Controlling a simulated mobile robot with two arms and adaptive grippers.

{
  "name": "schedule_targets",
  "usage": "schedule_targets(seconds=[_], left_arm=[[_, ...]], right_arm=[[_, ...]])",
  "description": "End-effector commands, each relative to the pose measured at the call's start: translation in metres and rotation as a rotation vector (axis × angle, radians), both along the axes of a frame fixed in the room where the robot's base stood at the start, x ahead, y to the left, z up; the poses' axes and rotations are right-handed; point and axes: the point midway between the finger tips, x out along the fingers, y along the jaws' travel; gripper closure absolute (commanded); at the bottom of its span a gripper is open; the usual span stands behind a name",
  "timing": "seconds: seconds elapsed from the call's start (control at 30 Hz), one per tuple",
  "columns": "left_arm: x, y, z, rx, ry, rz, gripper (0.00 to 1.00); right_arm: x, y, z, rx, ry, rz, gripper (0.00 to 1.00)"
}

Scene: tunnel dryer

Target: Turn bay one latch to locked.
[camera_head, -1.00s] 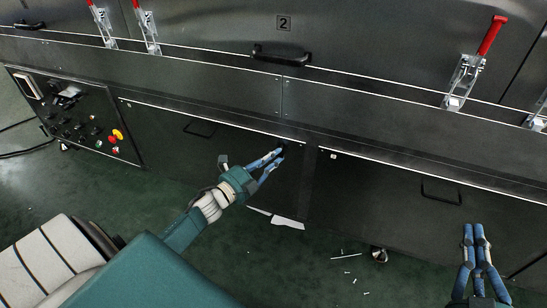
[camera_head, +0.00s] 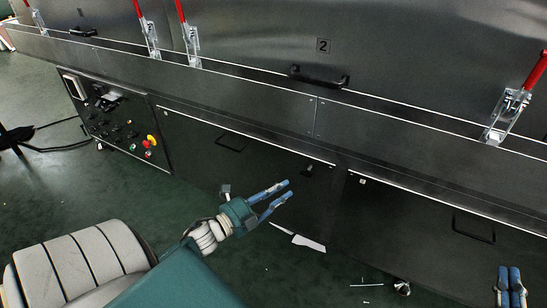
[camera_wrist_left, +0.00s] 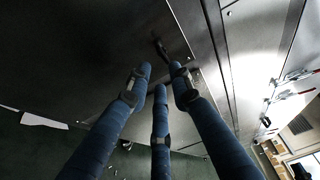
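A small dark latch (camera_head: 307,170) sits at the upper right corner of the left lower panel (camera_head: 225,165). It also shows in the left wrist view (camera_wrist_left: 162,48), just beyond the fingertips. It is too small and dark to read its setting, and no bay number shows beside it. My left gripper (camera_head: 289,188) is open and empty, below and left of the latch, apart from it in the head view. My right gripper (camera_head: 509,270) is at the lower right edge, in front of the right lower panel; its fingers look close together, and its opening is unclear.
A control panel (camera_head: 115,118) with coloured buttons is at the left. Red-handled clamps (camera_head: 150,35) line the upper ledge, with a black handle (camera_head: 319,77) below the number 2 plate. White scraps (camera_head: 308,243) lie on the green floor.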

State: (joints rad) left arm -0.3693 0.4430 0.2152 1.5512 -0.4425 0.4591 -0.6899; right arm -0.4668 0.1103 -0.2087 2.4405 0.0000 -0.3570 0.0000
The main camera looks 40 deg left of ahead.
Motion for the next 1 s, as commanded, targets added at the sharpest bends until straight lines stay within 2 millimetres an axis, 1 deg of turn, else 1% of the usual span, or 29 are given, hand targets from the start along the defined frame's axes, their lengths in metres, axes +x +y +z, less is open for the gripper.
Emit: schedule_targets(seconds=[0.03, 0.1, 0.23, 0.83, 0.87, 0.93, 0.97, 1.0], left_arm=[[-0.01, 0.001, -0.001, -0.001, 0.002, 0.001, 0.79], [-0.018, 0.003, -0.001, -0.001, 0.002, 0.001, 0.79], [-0.028, 0.004, 0.0, -0.001, 0.0, 0.001, 0.79], [-0.03, 0.004, 0.0, -0.002, -0.001, 0.0, 0.79], [-0.029, 0.003, 0.001, -0.008, -0.001, 0.001, 0.79], [-0.026, -0.007, 0.006, -0.052, -0.003, 0.003, 0.79], [-0.024, -0.015, 0.01, -0.086, -0.004, 0.005, 0.79], [-0.021, -0.03, 0.017, -0.151, -0.003, 0.008, 0.79]], right_arm=[[0.0, 0.0, 0.0, 0.0, 0.0, 0.0, 1.0], [0.0, 0.0, 0.0, 0.0, 0.0, 0.0, 1.0], [0.0, 0.0, 0.0, 0.0, 0.0, 0.0, 1.0], [0.0, 0.0, 0.0, 0.0, -0.001, 0.0, 1.0], [0.0, 0.0, 0.0, 0.0, 0.0, 0.0, 1.0], [0.0, 0.0, 0.0, 0.0, 0.0, 0.0, 1.0], [0.0, 0.0, 0.0, 0.0, 0.0, 0.0, 1.0], [0.0, 0.0, 0.0, 0.0, 0.0, 0.0, 1.0]])
